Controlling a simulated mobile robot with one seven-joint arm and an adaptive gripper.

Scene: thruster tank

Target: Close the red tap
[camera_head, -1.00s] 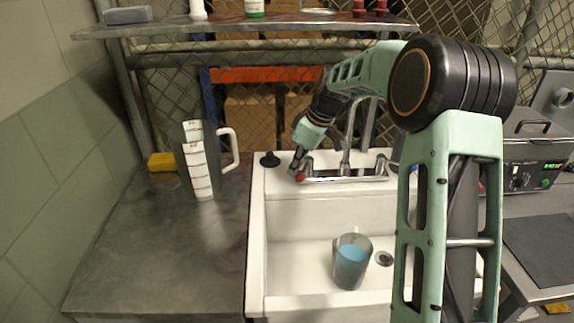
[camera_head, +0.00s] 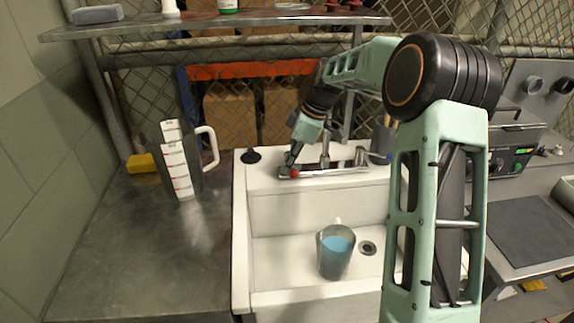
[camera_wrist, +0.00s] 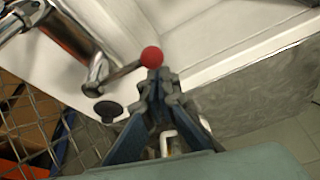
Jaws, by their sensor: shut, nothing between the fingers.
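The red tap's ball knob (camera_wrist: 151,57) sits on the end of a chrome lever (camera_wrist: 118,75) in the wrist view. In the head view the red knob (camera_head: 295,174) shows at the left end of the chrome faucet (camera_head: 330,172), on the back ledge of the white sink. My gripper (camera_wrist: 158,75) is shut and empty, with its fingertips right at the knob; I cannot tell whether they touch it. In the head view my gripper (camera_head: 287,170) is at the left side of the knob, pointing down.
A cup of blue liquid (camera_head: 335,252) stands in the white sink (camera_head: 290,210). A measuring jug (camera_head: 178,165) stands on the metal counter (camera_head: 150,240), near a yellow block (camera_head: 141,163). A black stopper (camera_head: 250,155) lies on the ledge. A shelf (camera_head: 230,25) hangs above.

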